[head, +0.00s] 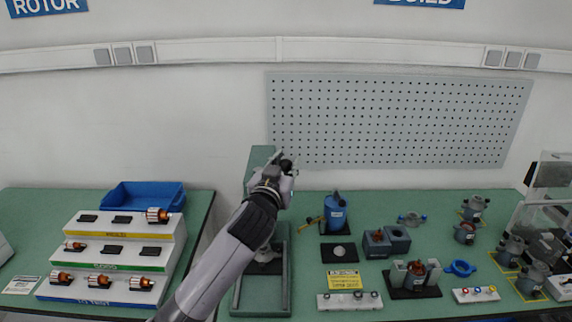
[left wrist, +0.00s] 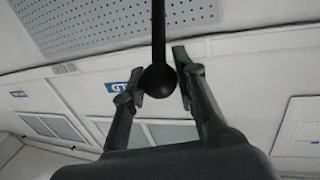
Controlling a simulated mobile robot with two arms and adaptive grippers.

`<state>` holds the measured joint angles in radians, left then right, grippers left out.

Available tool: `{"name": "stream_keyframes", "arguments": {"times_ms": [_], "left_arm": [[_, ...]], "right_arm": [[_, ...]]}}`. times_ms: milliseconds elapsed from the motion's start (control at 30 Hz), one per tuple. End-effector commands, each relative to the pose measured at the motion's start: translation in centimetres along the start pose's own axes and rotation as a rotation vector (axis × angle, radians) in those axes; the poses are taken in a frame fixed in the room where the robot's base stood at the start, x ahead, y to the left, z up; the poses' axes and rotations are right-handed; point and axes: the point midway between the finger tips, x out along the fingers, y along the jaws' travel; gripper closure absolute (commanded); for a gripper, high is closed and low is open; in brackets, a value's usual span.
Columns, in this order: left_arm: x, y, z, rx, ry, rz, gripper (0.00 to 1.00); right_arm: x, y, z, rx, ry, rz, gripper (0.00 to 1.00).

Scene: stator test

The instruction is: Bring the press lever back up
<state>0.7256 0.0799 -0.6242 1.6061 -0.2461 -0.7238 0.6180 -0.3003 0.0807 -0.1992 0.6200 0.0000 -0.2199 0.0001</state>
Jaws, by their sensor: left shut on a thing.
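The press (head: 258,156) is a green upright column on a green-framed base, partly hidden behind my left arm. Its lever shows in the left wrist view as a thin dark rod (left wrist: 158,30) ending in a black ball knob (left wrist: 158,80). My left gripper (head: 287,163) is beside the top of the press column, raised well above the bench. In the left wrist view its two fingers (left wrist: 157,82) are on either side of the knob, shut on it. The lever's pivot is hidden in the head view. My right gripper is not in view.
A stepped rack (head: 160,255) with several rotors and a blue bin (head: 142,196) stand on the left bench. Right of the press are a blue bottle (head: 335,212), grey blocks (head: 377,245) and several stators. A pegboard (head: 400,120) hangs behind.

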Motion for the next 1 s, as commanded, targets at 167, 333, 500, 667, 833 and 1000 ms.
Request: {"name": "stream_keyframes", "arguments": {"times_ms": [167, 333, 500, 667, 833, 1000], "left_arm": [[0.0, 0.0, 0.0, 0.000, -0.001, 0.000, 1.00], [0.0, 0.0, 0.0, 0.000, -0.001, 0.000, 1.00], [0.0, 0.0, 0.0, 0.000, -0.001, 0.000, 1.00], [0.2, 0.0, -0.2, -0.001, 0.000, 0.000, 1.00], [0.7, -0.2, -0.7, 0.000, 0.002, 0.000, 1.00], [1.7, -0.5, -1.8, -0.001, 0.006, -0.001, 1.00]], "right_arm": [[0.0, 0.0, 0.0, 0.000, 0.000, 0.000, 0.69], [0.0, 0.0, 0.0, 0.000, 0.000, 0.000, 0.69], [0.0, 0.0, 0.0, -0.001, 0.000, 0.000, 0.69], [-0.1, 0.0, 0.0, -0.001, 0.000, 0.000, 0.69], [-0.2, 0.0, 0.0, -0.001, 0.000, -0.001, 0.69], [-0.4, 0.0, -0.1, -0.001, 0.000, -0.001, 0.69]]}}
